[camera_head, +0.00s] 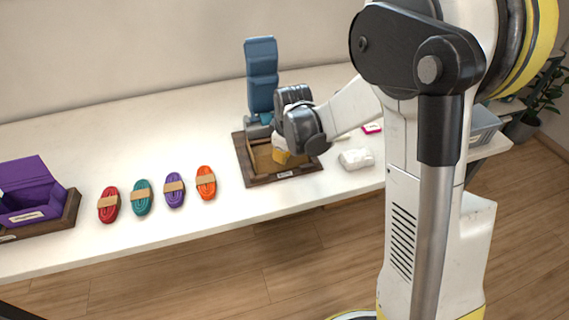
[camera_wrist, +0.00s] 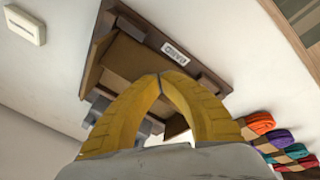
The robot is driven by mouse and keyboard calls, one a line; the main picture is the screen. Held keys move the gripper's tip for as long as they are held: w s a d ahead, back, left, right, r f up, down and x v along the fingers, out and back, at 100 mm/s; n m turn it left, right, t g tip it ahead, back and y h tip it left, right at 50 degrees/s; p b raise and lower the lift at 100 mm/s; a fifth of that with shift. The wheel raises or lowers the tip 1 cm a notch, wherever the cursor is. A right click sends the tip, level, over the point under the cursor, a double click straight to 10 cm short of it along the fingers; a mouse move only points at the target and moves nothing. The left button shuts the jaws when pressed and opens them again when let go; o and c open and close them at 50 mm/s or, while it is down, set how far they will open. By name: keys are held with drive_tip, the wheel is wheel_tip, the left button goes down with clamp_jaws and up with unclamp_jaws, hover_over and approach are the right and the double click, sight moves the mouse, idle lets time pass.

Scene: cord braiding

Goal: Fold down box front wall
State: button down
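A dark wooden tray (camera_head: 243,160) with a small label on its front rim stands on the white table. Inside it is a brown and ochre surface (camera_head: 262,158); I cannot tell whether it is a box wall or the floor. A blue-grey jointed panel (camera_head: 261,75) stands upright behind it. My gripper (camera_head: 291,159) is low over the right part of the tray and hides part of the inside. In the wrist view my yellow fingers (camera_wrist: 160,75) meet at their tips in front of a brown panel (camera_wrist: 128,62), with nothing visible between them. Contact with the panel is unclear.
Several cord bundles, red (camera_head: 108,205), teal (camera_head: 141,197), purple (camera_head: 174,190) and orange (camera_head: 206,182), lie left of the tray. An open purple box (camera_head: 35,180) sits at the far left. A white object (camera_head: 356,158) lies right of the tray. A grey bin (camera_head: 484,127) is farther right.

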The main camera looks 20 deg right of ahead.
drive_tip(key=shift+w+f, duration=0.25)
drive_tip(key=shift+w, duration=0.3)
drive_tip(key=shift+w+f+b, duration=0.45)
drive_tip(key=shift+f+b, duration=0.05)
drive_tip(key=shift+b, duration=0.15)
drive_tip(key=shift+w+f+b, duration=0.25)
drive_tip(key=shift+f+b, duration=0.25)
drive_tip(key=shift+f, duration=0.15)
drive_tip(key=shift+r, duration=0.1)
